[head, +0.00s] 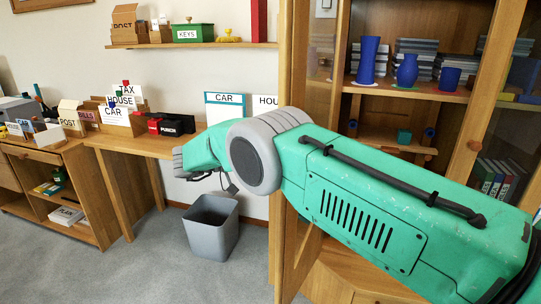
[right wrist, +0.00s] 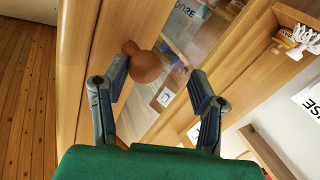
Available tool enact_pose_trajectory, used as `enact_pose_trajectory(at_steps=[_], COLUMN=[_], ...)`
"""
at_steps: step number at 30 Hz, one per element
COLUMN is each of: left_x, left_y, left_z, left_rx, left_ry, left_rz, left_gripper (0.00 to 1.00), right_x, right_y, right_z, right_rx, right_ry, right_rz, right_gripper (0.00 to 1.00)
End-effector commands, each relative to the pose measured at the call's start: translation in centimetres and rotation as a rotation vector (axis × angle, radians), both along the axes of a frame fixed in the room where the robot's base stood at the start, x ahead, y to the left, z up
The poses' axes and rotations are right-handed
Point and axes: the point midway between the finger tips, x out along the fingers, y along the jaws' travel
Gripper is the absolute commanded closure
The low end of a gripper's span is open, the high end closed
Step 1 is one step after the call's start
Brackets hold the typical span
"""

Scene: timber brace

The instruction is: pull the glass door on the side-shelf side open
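The glass door (head: 291,80) on the side-shelf side is swung out from the cabinet and shows obliquely in the head view. Its frame and glass also fill the middle of the right wrist view (right wrist: 87,40). Its round wooden knob (right wrist: 147,66) sits between the fingers of my right gripper (right wrist: 158,86), close to the left finger; I cannot tell if they touch. The fingers are spread wide. In the head view my green right arm crosses in front of the door and hides the knob. My left gripper is not in view.
The other glass door, with its knob (head: 474,145), looks closed. Blue vases (head: 369,60) stand inside the cabinet. A grey bin (head: 211,226) stands on the floor left of the door. A wall shelf (head: 195,45) and a desk (head: 130,142) lie further left.

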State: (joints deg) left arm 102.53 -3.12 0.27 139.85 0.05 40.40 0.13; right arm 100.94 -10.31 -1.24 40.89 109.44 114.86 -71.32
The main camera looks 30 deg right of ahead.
Motion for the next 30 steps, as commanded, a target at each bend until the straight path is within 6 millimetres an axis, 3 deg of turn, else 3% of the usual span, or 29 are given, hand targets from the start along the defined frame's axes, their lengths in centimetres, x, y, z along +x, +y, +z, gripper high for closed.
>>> enact_pose_trajectory(at_steps=[7,19,30], left_x=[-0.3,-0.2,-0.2], left_y=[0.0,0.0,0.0], left_z=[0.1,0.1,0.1], left_rx=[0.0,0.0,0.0], left_ry=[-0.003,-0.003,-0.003], left_rz=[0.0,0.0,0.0], left_gripper=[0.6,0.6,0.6], right_x=[0.1,0.2,0.2], right_y=[0.0,0.1,0.1], right_z=[1.7,8.7,9.9], right_rx=[-0.003,-0.003,-0.001], right_ry=[-0.005,-0.003,0.0], right_rz=[0.0,0.001,0.0], right_gripper=[0.51,0.51,0.51])
